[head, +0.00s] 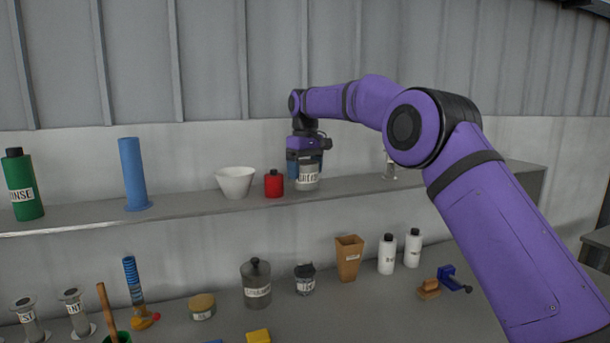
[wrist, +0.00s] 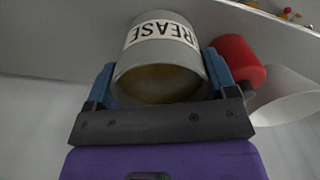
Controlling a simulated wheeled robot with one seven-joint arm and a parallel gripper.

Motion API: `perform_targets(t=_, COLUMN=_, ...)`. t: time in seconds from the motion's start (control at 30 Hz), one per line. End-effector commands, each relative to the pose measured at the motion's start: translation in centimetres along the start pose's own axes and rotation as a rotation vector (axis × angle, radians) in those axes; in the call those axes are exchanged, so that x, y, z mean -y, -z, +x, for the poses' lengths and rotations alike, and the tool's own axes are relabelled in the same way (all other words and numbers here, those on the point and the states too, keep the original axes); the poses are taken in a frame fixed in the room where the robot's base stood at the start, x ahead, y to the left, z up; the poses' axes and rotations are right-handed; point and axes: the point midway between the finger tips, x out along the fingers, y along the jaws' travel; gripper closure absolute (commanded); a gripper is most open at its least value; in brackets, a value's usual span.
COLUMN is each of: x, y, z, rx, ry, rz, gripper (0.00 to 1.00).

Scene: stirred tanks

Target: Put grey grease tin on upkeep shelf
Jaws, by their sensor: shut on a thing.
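The grey grease tin (head: 308,179) is at the shelf, between the blue fingers of my gripper (head: 305,164) in the head view. In the wrist view the grey tin (wrist: 160,70), with a white label reading "REASE", sits between both fingers of my gripper (wrist: 160,92), which is shut on it. The long grey upkeep shelf (head: 90,217) runs along the wall. The tin's lower edge appears at the shelf surface; I cannot tell whether it touches.
A red bottle (head: 274,185) stands close left of the tin, then a white bowl (head: 235,182), a blue cylinder (head: 134,174) and a green bottle (head: 22,185). A white labelled container (head: 389,168) stands to the right. Jars and bottles crowd the bench (head: 380,310) below.

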Motion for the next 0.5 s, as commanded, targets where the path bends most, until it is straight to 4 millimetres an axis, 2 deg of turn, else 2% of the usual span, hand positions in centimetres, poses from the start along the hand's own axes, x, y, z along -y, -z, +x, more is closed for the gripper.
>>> perform_targets(t=0.13, x=0.0, y=0.0, z=1.4, rx=0.0, ry=0.0, rz=0.0, gripper=0.47)
perform_targets(t=0.5, x=0.0, y=0.0, z=1.8, rx=0.0, ry=0.0, rz=0.0, gripper=0.47)
